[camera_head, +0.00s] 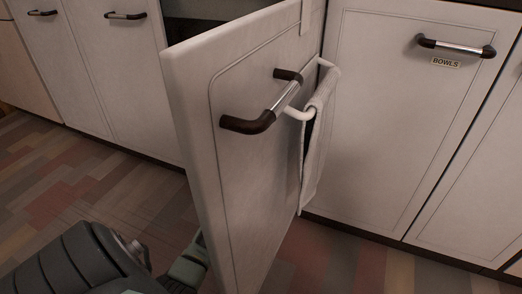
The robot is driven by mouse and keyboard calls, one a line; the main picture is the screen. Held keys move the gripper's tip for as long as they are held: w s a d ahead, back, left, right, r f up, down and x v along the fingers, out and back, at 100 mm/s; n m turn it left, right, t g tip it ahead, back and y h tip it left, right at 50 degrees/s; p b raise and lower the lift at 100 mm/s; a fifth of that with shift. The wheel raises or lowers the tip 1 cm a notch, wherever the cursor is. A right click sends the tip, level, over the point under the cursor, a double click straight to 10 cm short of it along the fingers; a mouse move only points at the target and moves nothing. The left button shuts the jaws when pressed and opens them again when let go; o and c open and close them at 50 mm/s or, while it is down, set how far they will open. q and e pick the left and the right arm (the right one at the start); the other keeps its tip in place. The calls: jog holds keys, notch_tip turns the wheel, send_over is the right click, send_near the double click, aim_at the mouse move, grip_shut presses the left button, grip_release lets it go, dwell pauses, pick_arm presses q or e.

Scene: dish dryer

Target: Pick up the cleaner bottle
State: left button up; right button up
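The cleaner bottle does not show in the head view. An open white cabinet door (200,130) stands across the middle, and the space behind it is mostly hidden. Part of my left gripper (187,265) shows at the bottom, low beside the door's left edge. The door and the frame's lower edge cut it off, so its fingertips and opening do not show. My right gripper is out of view.
The door has a dark-ended handle (268,107) and a towel (316,140) on a white holder. Shut cabinet fronts stand on both sides; the right one (390,110) is labelled BOWLS. Patterned floor (95,185) is clear at left.

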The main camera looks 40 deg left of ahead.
pick_arm(q)
jog(key=shift+s+r, duration=0.1)
jog(key=shift+r, duration=0.05)
jog(key=shift+c, duration=0.6)
jog(key=c, duration=1.3)
jog(key=shift+c, duration=0.7)
jog(key=shift+r, duration=0.1)
